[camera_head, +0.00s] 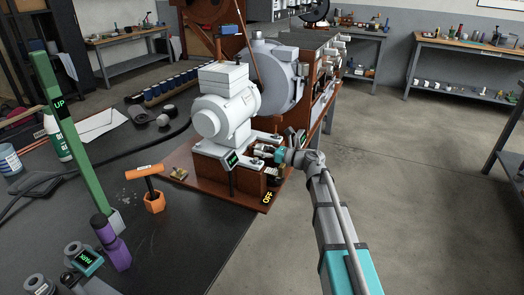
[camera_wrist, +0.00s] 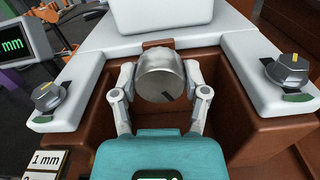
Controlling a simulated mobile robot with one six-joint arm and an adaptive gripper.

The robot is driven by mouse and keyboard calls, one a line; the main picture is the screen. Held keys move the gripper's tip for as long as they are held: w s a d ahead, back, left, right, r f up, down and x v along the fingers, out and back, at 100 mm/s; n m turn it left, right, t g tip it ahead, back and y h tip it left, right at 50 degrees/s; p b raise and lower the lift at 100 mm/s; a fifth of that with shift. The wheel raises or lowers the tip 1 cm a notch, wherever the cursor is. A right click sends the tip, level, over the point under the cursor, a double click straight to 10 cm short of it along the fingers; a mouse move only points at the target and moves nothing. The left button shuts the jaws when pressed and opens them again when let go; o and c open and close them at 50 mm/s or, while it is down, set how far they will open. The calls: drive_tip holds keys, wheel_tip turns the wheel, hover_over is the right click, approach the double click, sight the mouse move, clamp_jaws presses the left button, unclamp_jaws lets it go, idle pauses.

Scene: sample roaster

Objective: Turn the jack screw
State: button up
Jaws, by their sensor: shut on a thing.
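The jack screw (camera_wrist: 161,84) shows in the wrist view as a round silver knob with a dark mark on its face. It sits in a brown recess under a white plate. My gripper (camera_wrist: 161,92) is shut on the knob, one finger on each side. In the head view my gripper (camera_head: 276,154) reaches the front of the motor base from the right. The white motor (camera_head: 222,111) stands on the base above. In the head view the screw is small and partly hidden by my gripper.
Dark knobs flank the recess, one at left (camera_wrist: 47,96) and one at right (camera_wrist: 286,72). A display reading mm (camera_wrist: 14,47) and a 1 mm label (camera_wrist: 47,161) are at left. Floor at right is clear.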

drive_tip(key=shift+m, duration=0.4)
drive_tip(key=m, duration=1.1)
drive_tip(key=shift+w, duration=0.1)
drive_tip(key=m, duration=0.5)
drive_tip(key=shift+m, duration=0.4)
drive_tip(key=m, duration=0.6)
drive_tip(key=o, duration=1.1)
drive_tip(key=shift+o, duration=0.2)
